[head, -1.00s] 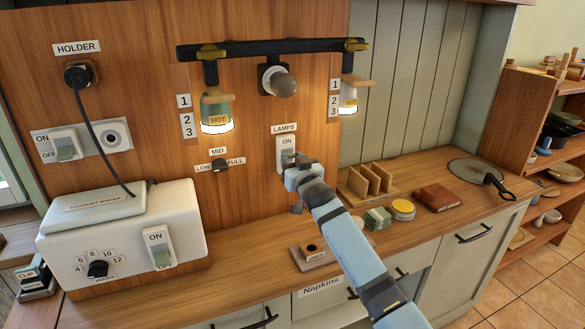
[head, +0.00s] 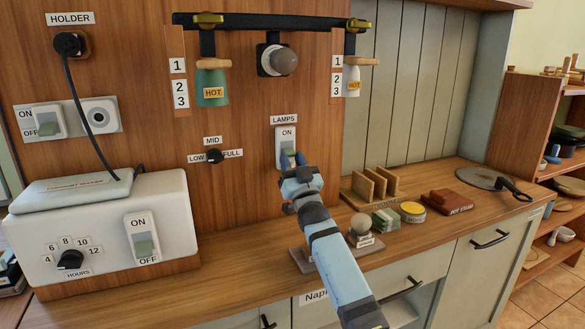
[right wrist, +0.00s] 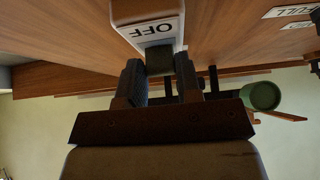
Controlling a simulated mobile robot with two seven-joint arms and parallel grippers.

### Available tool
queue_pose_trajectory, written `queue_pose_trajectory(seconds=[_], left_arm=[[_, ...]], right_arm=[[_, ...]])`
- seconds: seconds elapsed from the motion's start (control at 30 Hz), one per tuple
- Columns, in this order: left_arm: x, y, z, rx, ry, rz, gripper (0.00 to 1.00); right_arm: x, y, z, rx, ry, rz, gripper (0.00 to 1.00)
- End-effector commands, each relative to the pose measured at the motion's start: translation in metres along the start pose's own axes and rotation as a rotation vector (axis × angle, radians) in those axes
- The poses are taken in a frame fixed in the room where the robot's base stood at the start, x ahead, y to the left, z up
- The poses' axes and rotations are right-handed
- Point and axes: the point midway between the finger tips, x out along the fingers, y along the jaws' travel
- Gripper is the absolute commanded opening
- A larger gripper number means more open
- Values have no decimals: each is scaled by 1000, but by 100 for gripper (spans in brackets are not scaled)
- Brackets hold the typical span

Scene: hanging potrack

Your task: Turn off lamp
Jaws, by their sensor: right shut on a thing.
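The lamp switch (head: 286,141) is a white plate on the wood wall under a LAMPS label, with ON at its top. Its OFF mark and dark rocker (right wrist: 158,58) show in the right wrist view. My right gripper (head: 291,162) is at the lower end of the switch, its fingers (right wrist: 158,70) on either side of the rocker and shut on it. The green lamp (head: 207,84) and the white lamp (head: 351,82) hang from the dark rack (head: 280,22); neither lamp's lower rim glows. My left gripper is not in view.
A white machine (head: 110,225) with its own ON/OFF switch stands left on the counter. A small knob (head: 214,156) is left of the lamp switch. A wooden rack (head: 375,185), sponges and a round tin (head: 413,211) lie to the right.

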Motion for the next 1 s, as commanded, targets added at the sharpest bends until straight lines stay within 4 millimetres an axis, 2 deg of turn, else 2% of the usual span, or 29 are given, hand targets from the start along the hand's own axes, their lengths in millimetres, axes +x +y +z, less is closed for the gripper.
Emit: queue_pose_trajectory(seconds=[0.3, 0.33, 0.43, 0.77, 1.0], left_arm=[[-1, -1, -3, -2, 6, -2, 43], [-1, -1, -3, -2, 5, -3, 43], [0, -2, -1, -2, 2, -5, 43], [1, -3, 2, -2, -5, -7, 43], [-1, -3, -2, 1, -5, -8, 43]], right_arm=[[0, 0, 0, 0, 1, 0, 8], [0, 0, 0, 0, 1, 0, 34], [0, 0, 0, 0, 1, 0, 57], [-4, 0, 0, 0, 0, 0, 57], [-39, 0, 1, 0, -1, 0, 57]])
